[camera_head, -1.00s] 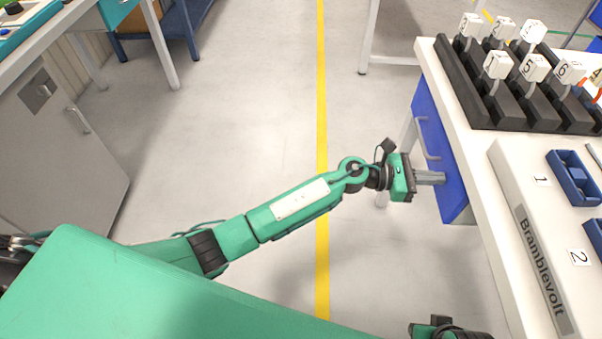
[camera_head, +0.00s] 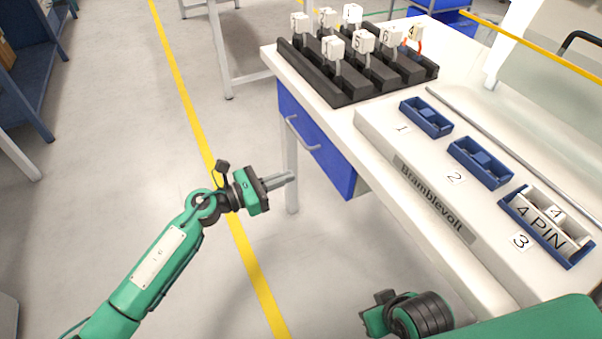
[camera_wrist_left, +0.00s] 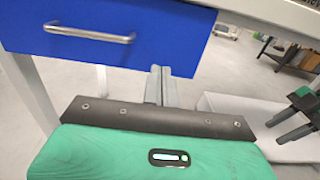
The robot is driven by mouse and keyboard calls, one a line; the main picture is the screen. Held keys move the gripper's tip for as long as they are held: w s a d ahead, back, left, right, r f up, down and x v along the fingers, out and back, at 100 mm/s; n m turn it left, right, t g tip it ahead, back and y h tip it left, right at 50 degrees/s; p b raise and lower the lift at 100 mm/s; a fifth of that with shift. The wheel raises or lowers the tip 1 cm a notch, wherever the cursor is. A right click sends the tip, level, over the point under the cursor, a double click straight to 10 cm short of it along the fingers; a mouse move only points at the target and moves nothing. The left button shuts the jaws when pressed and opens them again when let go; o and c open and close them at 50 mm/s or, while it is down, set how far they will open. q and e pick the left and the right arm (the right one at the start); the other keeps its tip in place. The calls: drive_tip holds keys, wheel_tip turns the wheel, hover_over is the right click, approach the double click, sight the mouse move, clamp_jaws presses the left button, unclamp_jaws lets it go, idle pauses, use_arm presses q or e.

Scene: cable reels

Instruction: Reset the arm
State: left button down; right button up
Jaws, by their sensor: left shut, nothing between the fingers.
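My left arm comes in from the lower left of the head view. Its green and black left gripper (camera_head: 290,177) is shut and empty, held over the floor just left of the table. In the left wrist view the two grey fingers of my left gripper (camera_wrist_left: 161,86) lie together in front of the blue drawer front, with nothing between them. Part of my right arm shows at the bottom of the head view. A green and dark gripper, seemingly my right one (camera_wrist_left: 291,126), shows at the right edge of the left wrist view; its jaw state is unclear.
A white table (camera_head: 325,118) has a blue drawer (camera_head: 318,146) with a metal handle. On it are a black rack (camera_head: 342,97) with numbered white blocks and a Bramblevolt board (camera_head: 432,200) with blue holders, one bearing a 4 PIN part (camera_head: 545,228).

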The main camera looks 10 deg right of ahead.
use_arm(q)
drive_tip(key=v, duration=0.4)
drive_tip(key=shift+s+r, duration=0.1)
drive_tip(key=shift+s, duration=0.05)
use_arm(e)
drive_tip(key=shift+a+f, duration=0.1)
drive_tip(key=shift+a, duration=0.2)
drive_tip(key=shift+w, duration=0.1)
